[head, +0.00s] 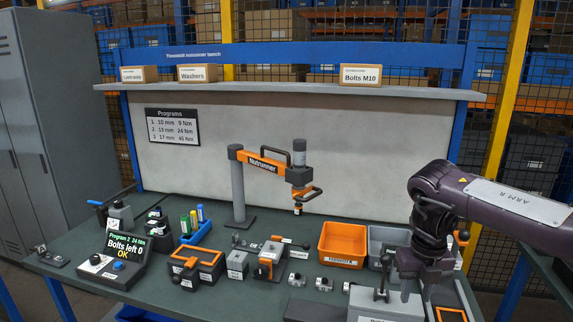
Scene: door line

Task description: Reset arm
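The orange nutrunner arm (265,165) stands on a grey post at the back middle of the bench, reaching right. Its spindle (298,198) hangs down above the bench, with a dark handle beside it. My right gripper (416,290) points down at the front right of the bench, well to the right of the nutrunner. Its two fingers look apart, with nothing visible between them. Their tips are near a grey clamp fixture (384,303), and contact cannot be told. My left gripper is not in view.
A display (125,246) at left reads "Program 2 24 Nm, Bolts left 0, OK". An orange bin (342,244) and a grey bin (383,241) stand behind my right gripper. Several small fixtures fill the front middle. A shelf (290,90) with labelled boxes spans the back.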

